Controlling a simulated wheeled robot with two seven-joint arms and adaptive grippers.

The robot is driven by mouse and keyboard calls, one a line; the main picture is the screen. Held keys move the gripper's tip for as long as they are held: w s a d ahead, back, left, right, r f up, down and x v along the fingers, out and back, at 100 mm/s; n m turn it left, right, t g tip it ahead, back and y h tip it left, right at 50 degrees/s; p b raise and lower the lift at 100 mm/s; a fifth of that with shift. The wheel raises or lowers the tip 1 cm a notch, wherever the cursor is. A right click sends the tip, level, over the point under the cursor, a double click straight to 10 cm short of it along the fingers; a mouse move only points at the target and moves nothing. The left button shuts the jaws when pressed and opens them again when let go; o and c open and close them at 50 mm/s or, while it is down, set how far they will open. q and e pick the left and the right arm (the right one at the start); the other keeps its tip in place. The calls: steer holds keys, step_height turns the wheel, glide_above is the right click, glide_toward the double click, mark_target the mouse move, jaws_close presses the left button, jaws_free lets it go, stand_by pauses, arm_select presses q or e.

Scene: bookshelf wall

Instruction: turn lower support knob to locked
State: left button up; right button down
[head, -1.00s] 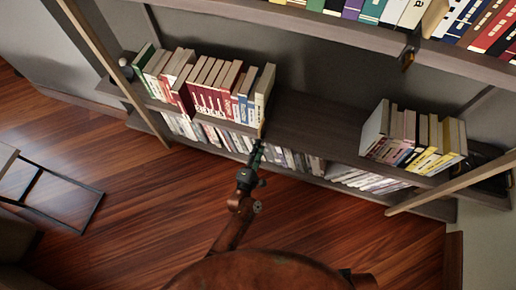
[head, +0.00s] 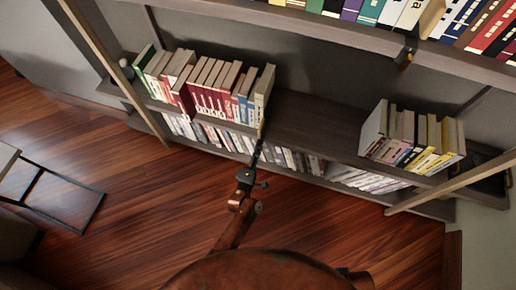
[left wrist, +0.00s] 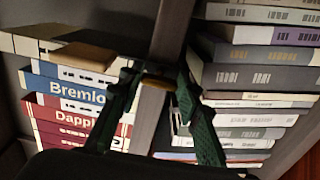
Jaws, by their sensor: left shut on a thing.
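The lower support knob (left wrist: 157,82) is a small tan-yellow piece on the front edge of the lower shelf. In the left wrist view it sits between the two green fingers of my left gripper (left wrist: 158,92). My left gripper is shut on it. In the head view my left gripper (head: 259,149) reaches up to the shelf edge below the right end of the left book row, and the knob is too small to make out well. Whether the knob stands at locked cannot be read. My right gripper is not in view.
A similar upper knob (head: 406,60) hangs at the edge of the upper shelf (head: 340,32). Books (head: 215,88) stand left of the gripper, and more books (head: 420,140) stand at the right. The lower shelf (head: 305,125) is bare between them. Slanted wooden posts flank the shelves.

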arm_select(q)
steer(key=o, duration=1.1)
steer(key=shift+o, duration=0.3)
steer(key=v, duration=1.2)
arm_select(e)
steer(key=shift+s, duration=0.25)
